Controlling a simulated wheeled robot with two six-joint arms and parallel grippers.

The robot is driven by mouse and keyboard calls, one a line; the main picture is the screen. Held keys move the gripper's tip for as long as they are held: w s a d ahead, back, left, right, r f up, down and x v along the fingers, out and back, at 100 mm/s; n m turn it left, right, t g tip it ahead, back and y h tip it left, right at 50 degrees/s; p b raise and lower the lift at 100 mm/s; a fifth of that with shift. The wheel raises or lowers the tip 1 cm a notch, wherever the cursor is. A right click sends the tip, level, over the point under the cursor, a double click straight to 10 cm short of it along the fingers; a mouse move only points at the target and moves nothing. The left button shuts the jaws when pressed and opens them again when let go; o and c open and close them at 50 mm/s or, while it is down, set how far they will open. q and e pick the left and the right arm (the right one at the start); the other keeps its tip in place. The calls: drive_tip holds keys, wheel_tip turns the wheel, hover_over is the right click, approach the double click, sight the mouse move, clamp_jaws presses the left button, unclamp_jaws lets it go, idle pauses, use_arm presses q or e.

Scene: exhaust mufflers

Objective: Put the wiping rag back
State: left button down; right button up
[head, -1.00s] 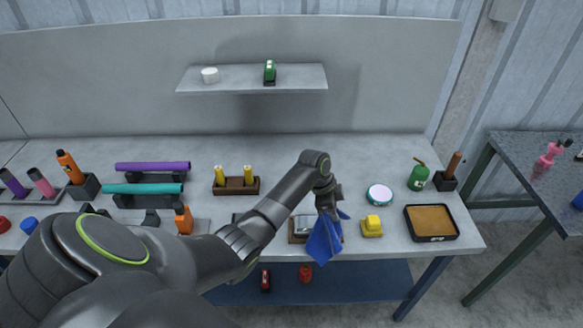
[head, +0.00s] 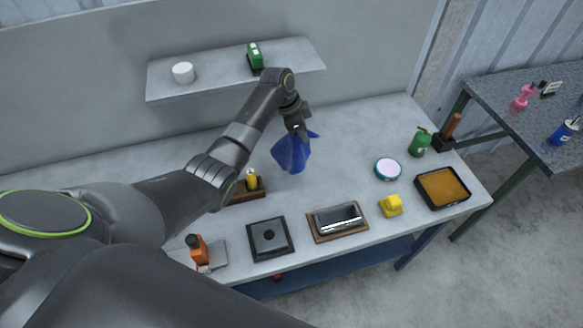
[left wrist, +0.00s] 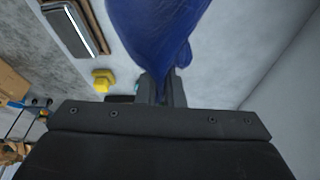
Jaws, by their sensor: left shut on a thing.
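The wiping rag (head: 291,154) is a blue cloth. My left gripper (head: 298,132) is shut on it and holds it, hanging, over the back part of the workbench, below and right of the wall shelf. In the left wrist view the rag (left wrist: 160,35) fills the upper middle, and the gripper's fingers (left wrist: 163,92) are partly hidden behind it. A muffler-like silver block (head: 337,218) lies on a brown-rimmed tray at the front of the bench. My right gripper is not in view.
The wall shelf (head: 215,78) holds a white round item (head: 183,72) and a green item (head: 255,56). A yellow item (head: 391,206), a round tin (head: 388,169), a green can (head: 419,142) and a tray with an orange-brown surface (head: 462,203) stand at right. A black square plate (head: 269,238) lies in front.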

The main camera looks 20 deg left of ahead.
use_arm(q)
drive_tip(key=w+a+n+t+y, duration=0.2)
drive_tip(key=w+a+n+y, duration=0.45)
drive_tip(key=n, duration=0.85)
drive_tip(key=shift+n+h, duration=0.3)
drive_tip(key=shift+h, duration=0.55)
drive_tip(key=s+d+f, duration=0.4)
drive_tip(key=f, duration=0.1)
drive_tip(key=s+d+f, duration=0.4)
drive_tip(key=d+f, duration=0.1)
drive_tip(key=f, duration=0.1)
drive_tip(key=s+d+f, duration=0.4)
drive_tip(key=f, duration=0.1)
drive_tip(key=shift+s+d+f, duration=0.2)
drive_tip(key=shift+d, duration=0.15)
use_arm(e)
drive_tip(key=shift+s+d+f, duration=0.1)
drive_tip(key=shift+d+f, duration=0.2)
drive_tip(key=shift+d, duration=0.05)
